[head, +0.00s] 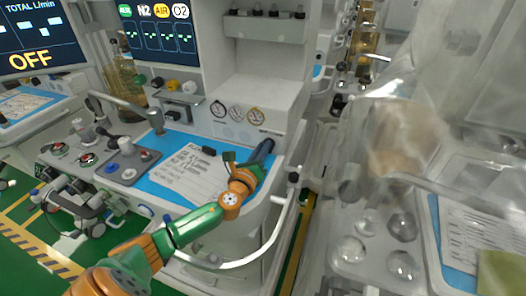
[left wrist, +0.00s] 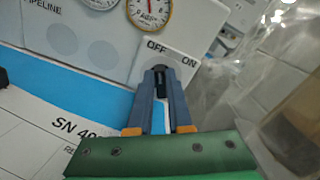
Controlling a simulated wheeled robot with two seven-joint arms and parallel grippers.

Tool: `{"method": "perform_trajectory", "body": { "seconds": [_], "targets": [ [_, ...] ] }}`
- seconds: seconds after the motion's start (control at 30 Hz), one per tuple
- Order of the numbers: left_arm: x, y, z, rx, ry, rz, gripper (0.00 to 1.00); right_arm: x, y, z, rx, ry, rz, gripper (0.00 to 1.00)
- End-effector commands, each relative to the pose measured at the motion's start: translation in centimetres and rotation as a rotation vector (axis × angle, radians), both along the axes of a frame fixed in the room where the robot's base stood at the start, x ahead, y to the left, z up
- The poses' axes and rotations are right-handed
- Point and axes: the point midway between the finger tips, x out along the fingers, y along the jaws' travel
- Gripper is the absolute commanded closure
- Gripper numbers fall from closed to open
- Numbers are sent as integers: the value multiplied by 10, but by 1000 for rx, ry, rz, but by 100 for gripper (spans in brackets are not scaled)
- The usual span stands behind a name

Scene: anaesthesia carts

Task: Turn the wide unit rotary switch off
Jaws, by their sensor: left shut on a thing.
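The wide unit (head: 245,110) stands in the middle of the head view, with a white front panel, round gauges and a blue work surface. Its rotary switch (left wrist: 158,68) is a small dark knob on the panel under the OFF and ON labels, seen in the left wrist view. My left gripper (head: 266,146) reaches the panel's lower right part, and its blue fingers (left wrist: 160,78) are shut on the knob. The fingers hide most of the knob, so its angle is hard to tell. My right gripper is not in view.
A paper sheet (head: 190,172) and a small black object (head: 208,150) lie on the blue surface (head: 158,182). A white rail (head: 262,252) curves around its front. Another cart with a clear plastic cover (head: 400,125) stands close on the right. A flow display reading OFF (head: 40,38) is at upper left.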

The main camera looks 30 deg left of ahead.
Motion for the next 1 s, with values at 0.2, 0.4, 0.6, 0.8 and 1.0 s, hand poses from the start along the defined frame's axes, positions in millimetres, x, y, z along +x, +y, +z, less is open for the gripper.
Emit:
{"method": "perform_trajectory", "body": {
  "seconds": [0.2,0.4,0.6,0.8,1.0],
  "targets": [
    [0,1,1,-77,-22,0,100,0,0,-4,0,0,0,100],
    [0,1,1,-108,-30,1,100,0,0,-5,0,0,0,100],
    [0,1,1,-115,-31,0,100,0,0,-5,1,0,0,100],
    [0,1,1,-115,-31,0,100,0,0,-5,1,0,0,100],
    [0,1,1,-114,-30,0,52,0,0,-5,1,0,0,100]
  ]
}}
